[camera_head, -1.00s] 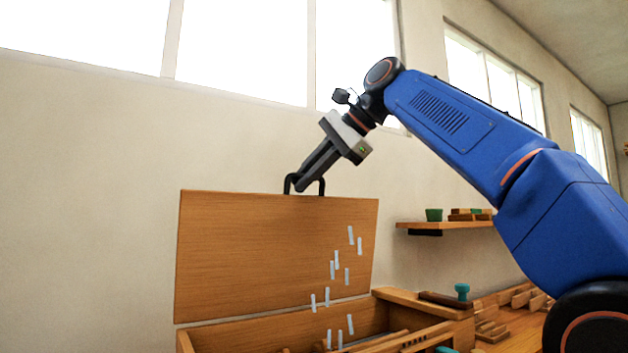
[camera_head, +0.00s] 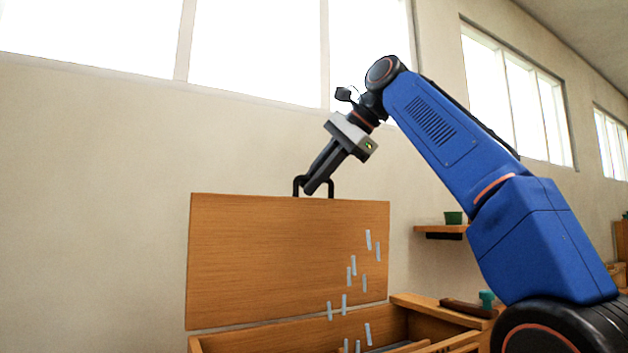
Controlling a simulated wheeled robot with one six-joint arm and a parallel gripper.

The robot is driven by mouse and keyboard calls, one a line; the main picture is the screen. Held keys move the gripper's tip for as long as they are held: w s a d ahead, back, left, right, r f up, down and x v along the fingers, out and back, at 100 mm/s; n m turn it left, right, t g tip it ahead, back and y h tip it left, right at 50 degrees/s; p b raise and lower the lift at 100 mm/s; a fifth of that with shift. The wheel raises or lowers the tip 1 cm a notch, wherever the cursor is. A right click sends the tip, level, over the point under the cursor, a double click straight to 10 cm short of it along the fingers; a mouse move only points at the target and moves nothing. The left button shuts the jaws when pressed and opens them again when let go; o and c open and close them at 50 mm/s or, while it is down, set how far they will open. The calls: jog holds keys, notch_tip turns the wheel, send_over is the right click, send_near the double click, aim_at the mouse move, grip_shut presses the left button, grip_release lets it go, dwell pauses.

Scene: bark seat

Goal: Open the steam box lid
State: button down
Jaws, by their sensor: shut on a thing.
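The steam box lid (camera_head: 270,260) is a flat wooden panel standing raised, close to upright, at the back of the steam box (camera_head: 270,342). The box is open below it, and slats show inside. A black handle (camera_head: 298,187) sits on the lid's top edge. My gripper (camera_head: 309,190) comes down from the upper right and is shut on the handle. The fingers hide part of the handle. Several pale steam wisps (camera_head: 368,240) show in front of the lid's right side and over the box.
A wall shelf (camera_head: 432,229) with a green pot (camera_head: 453,217) is to the right, partly behind my arm. A teal-knobbed tool (camera_head: 486,298) lies right of the box. Plain wall and windows are behind; the left side is clear.

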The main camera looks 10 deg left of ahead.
jog(key=c, duration=1.8)
grip_release()
jog(key=shift+f, duration=0.1)
jog(key=shift+d, duration=0.15)
jog(key=s+d, duration=0.1)
jog(key=d, duration=0.3)
jog(key=s+d, duration=0.2)
jog(key=d, duration=0.2)
jog(key=s+d+r, duration=0.1)
jog(key=s+d, duration=0.1)
jog(key=d, duration=0.2)
jog(key=shift+r, duration=0.1)
jog(key=shift+c, duration=0.6)
